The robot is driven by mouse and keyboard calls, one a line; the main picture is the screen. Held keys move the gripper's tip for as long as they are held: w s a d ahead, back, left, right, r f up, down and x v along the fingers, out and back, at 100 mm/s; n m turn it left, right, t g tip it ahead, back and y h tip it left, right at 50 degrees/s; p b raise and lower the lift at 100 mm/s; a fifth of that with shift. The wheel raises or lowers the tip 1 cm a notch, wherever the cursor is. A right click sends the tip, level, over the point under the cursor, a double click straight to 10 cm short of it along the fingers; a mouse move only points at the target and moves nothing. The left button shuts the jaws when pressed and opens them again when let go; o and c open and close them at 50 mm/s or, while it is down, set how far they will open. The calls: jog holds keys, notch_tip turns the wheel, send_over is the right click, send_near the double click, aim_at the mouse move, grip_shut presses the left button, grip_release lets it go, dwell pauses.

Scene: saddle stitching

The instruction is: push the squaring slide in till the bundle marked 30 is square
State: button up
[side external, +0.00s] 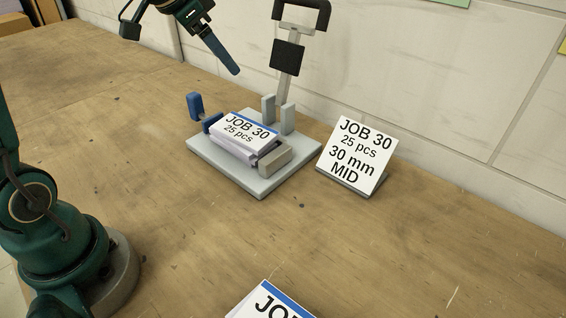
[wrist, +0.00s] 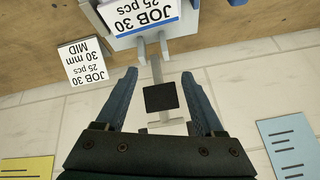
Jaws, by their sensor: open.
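The bundle marked JOB 30 (side external: 246,129), white with a blue edge stripe, lies on a light grey base plate (side external: 262,187). Its lower sheets stick out unevenly at the front. The blue squaring slide (side external: 195,104) has an upright handle at the plate's left; its blue pusher stands close by the bundle's left end, contact unclear. A grey block (side external: 275,160) stands at the bundle's right end. The bundle also shows in the wrist view (wrist: 135,15), partly cut off. My gripper (wrist: 160,75) is open and empty, above and behind the plate, away from the slide.
A lever with a black pad (side external: 287,56) rises behind the plate, beside two grey posts (side external: 287,118). A sign reading JOB 30, 30 mm MID (side external: 350,156) stands at right. Another bundle (side external: 272,302) is cut off at the bottom.

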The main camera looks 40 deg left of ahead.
jog(key=n, duration=0.2)
send_over(191, 95)
jog(key=w+d, duration=0.2)
jog(key=d, duration=0.3)
notch_tip(191, 95, down, 7)
jog(key=a+f, duration=0.1)
jog(key=f, duration=0.1)
jog(key=s+a+f+n+g, duration=0.1)
jog(key=a+f, duration=0.1)
jog(key=s+a+f+g, duration=0.1)
jog(key=a+f, duration=0.1)
jog(key=shift+f+n, duration=0.15)
jog(key=shift+n, duration=0.15)
jog(key=shift+s+a, duration=0.1)
jog(key=shift+s, duration=0.05)
jog(key=shift+x, duration=2.45)
grip_shut()
